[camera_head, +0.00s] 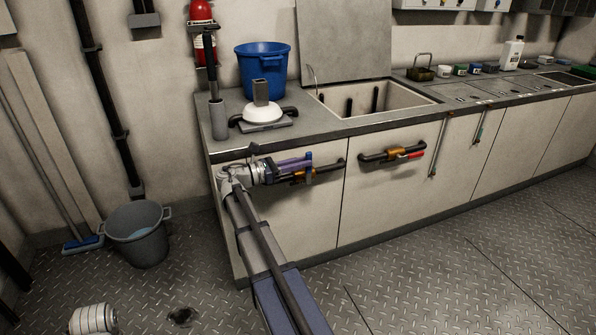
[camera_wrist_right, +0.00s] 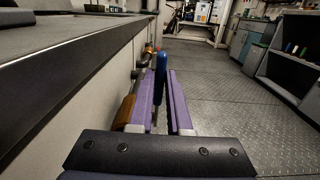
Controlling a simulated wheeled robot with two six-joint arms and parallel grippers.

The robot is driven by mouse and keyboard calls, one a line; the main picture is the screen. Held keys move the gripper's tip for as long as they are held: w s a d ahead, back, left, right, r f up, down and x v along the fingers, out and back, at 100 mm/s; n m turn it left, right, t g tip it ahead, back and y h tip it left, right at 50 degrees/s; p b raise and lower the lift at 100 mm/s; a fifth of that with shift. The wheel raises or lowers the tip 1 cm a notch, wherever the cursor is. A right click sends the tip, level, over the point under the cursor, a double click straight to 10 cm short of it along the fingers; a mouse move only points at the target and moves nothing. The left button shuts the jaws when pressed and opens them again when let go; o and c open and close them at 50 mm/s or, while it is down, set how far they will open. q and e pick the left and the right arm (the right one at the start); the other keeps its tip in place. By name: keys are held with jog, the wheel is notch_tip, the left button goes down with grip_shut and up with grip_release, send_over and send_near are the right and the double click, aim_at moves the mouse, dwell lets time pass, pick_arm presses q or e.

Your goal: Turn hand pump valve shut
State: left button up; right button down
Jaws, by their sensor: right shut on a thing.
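An orange-bodied valve (camera_head: 299,177) with a blue handle (camera_head: 309,174) sits on a dark pipe at the left cabinet front. A similar valve with a red handle (camera_head: 413,155) sits on a second dark pipe to its right. My right gripper (camera_head: 305,163), with purple fingers, reaches along the cabinet front and is shut on the blue handle. In the right wrist view the blue handle (camera_wrist_right: 161,75) stands upright between the two fingers, and the orange valve body (camera_wrist_right: 124,112) shows at left beside them. The fingers partly hide the valve. My left gripper is not in view.
The counter edge (camera_wrist_right: 62,62) runs close above my right gripper. A blue bucket (camera_head: 262,68), a white dome-shaped fitting (camera_head: 262,113) and a sink (camera_head: 372,98) are on the counter. A grey bucket (camera_head: 138,236) stands on the floor at left. The floor at right is clear.

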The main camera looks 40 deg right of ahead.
jog(key=shift+a+f+h+b, duration=0.2)
jog(key=shift+a+h+b, duration=0.1)
jog(key=shift+b, duration=0.15)
jog(key=shift+w, duration=0.1)
jog(key=c, duration=1.1)
grip_release()
jog(key=shift+c, duration=0.2)
jog(key=v, duration=0.7)
jog(key=shift+w+a+b, duration=0.2)
jog(key=shift+a+b, duration=0.1)
jog(key=shift+a, duration=0.1)
jog(key=shift+a, duration=0.1)
